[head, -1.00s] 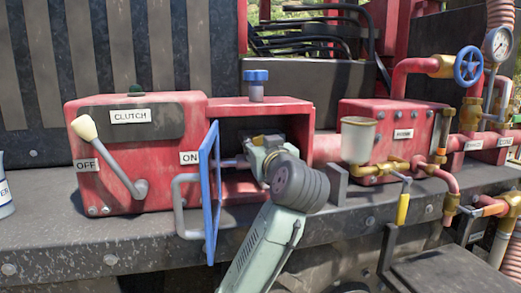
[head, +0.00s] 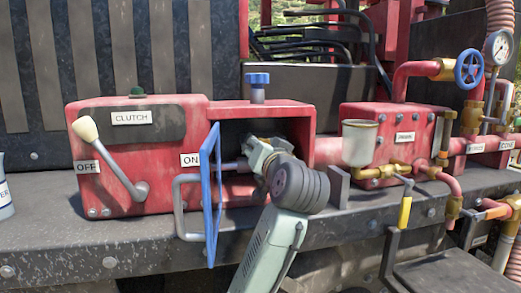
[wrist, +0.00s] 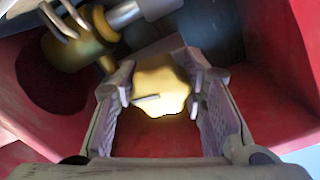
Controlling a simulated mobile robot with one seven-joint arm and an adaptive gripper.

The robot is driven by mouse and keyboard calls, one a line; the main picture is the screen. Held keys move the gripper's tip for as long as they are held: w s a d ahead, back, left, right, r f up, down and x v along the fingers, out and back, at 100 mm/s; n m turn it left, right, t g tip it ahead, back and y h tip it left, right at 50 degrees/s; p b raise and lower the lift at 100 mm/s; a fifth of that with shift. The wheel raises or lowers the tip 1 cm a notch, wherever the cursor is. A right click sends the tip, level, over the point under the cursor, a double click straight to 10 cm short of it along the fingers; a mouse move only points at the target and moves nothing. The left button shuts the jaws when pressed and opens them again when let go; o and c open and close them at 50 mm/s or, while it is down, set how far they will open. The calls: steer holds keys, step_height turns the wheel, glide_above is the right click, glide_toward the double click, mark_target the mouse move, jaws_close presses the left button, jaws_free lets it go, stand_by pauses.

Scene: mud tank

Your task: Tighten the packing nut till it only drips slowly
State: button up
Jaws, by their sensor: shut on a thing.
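The packing nut (wrist: 160,82) is a lobed brass piece between my fingertips in the wrist view. My gripper (wrist: 158,88) is shut on it, one finger on each side. In the head view my gripper (head: 258,152) reaches into the open red box (head: 300,113), and the nut is hidden behind it. A second brass fitting (wrist: 75,48) with studs and a grey shaft (wrist: 125,14) shows at the upper left of the wrist view. No water or drip can be made out.
The blue-framed door (head: 212,200) stands open left of my gripper. The clutch lever (head: 112,155) is further left. A cup (head: 359,143), brass pipes (head: 385,171) and a yellow-handled valve (head: 405,212) are to the right. Red box walls (wrist: 270,100) surround my fingers closely.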

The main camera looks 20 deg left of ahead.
stand_by(0.3)
steer(key=o, duration=1.2)
steer(key=v, duration=1.2)
